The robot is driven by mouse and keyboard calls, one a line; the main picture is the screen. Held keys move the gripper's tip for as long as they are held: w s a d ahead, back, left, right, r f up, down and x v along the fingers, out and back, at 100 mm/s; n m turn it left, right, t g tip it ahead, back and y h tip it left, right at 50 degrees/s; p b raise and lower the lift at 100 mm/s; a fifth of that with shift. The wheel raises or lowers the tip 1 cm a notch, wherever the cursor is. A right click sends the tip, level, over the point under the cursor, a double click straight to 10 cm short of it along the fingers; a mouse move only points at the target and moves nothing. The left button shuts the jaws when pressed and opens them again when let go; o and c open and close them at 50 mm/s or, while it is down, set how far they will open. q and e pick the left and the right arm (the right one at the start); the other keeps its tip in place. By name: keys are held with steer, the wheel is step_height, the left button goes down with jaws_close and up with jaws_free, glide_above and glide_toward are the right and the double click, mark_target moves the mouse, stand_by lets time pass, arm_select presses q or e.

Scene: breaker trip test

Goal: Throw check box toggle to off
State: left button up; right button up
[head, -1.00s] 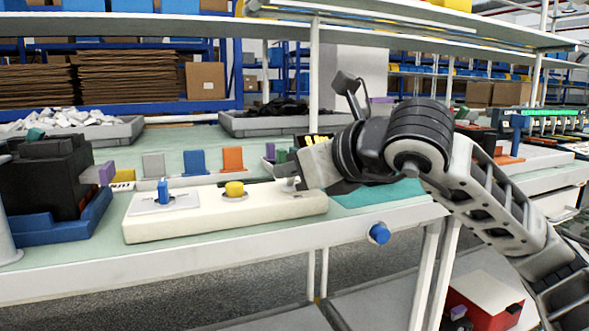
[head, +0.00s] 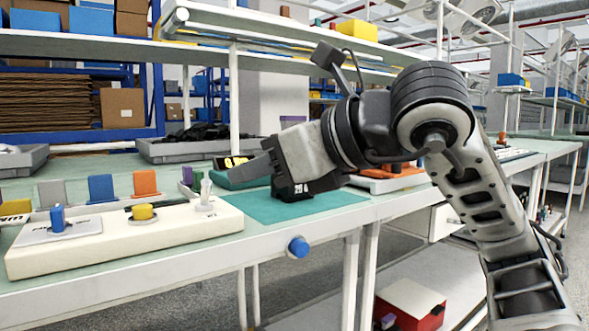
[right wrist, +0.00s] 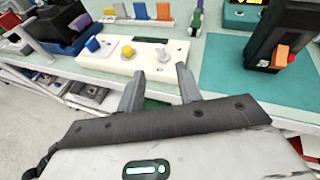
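The cream check box (head: 130,240) lies on the bench with a blue rocker (head: 57,218), a yellow button (head: 142,212) and a pale toggle lever (head: 206,190) at its right end. The lever stands roughly upright in the head view. In the right wrist view the box (right wrist: 115,60) lies ahead of the fingers, with the toggle (right wrist: 163,53) just beyond and between the tips. My right gripper (right wrist: 160,80) is open and empty. In the head view the right gripper (head: 230,170) points left, near the toggle and apart from it. My left gripper is out of view.
A black breaker unit (right wrist: 282,35) with an orange lever stands on the teal mat (right wrist: 225,75), right of the box. Blue (head: 101,188), orange (head: 145,183) and grey blocks stand behind the box. A blue knob (head: 298,247) is on the bench's front edge.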

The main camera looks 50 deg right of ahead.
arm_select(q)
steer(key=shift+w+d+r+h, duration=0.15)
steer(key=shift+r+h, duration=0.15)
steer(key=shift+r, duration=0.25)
arm_select(e)
steer(key=v, duration=0.5)
steer(key=shift+s+r, duration=0.1)
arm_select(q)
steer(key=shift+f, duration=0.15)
